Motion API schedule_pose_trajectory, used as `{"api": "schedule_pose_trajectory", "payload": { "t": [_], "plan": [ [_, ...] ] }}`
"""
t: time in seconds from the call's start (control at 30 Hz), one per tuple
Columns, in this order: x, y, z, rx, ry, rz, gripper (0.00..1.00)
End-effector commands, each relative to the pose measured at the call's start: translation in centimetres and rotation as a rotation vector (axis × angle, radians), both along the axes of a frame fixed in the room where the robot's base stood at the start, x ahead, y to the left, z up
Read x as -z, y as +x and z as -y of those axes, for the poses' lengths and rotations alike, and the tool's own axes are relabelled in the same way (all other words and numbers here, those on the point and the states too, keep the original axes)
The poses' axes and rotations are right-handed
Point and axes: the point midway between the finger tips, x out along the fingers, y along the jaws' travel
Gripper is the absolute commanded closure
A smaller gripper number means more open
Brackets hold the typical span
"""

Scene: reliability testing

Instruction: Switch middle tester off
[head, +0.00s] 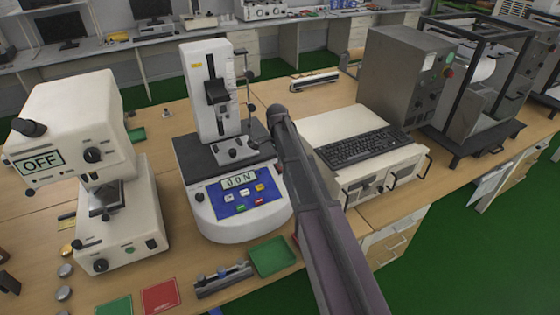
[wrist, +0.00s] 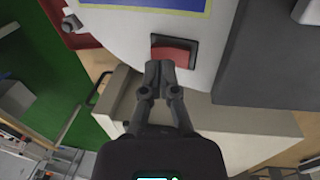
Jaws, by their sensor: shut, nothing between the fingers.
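The middle tester (head: 213,222) is a white unit with a tall column, a dark bed and a blue button panel (head: 243,201). Its display (head: 238,181) reads 0.0 N. In the wrist view, a red rocker switch (wrist: 175,52) in a dark frame sits on the tester's white side wall (wrist: 130,38). My gripper (wrist: 161,68) is shut and empty, its tips at the lower left edge of the switch. I cannot tell whether they touch it. In the head view, my arm hides the tester's right side and the switch.
A white tester (head: 70,110) on the left reads OFF. Right of my arm are a white unit with a keyboard (head: 362,147) and a grey cabinet (head: 402,85). A green tray (head: 272,257) and a red card (head: 161,297) lie at the bench front.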

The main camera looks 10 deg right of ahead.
Motion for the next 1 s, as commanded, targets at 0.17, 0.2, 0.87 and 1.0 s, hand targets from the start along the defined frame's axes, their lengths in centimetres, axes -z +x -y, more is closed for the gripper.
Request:
{"api": "schedule_pose_trajectory", "payload": {
  "t": [0.17,0.2,0.87,1.0],
  "plan": [
    [1.0,-0.1,0.0,0.000,0.000,0.000,1.00],
    [1.0,-0.1,0.0,0.000,0.000,0.000,1.00],
    [1.3,-0.3,0.7,0.008,0.004,0.015,1.00],
    [1.6,-0.5,2.0,0.023,0.013,0.044,1.00]
  ]
}}
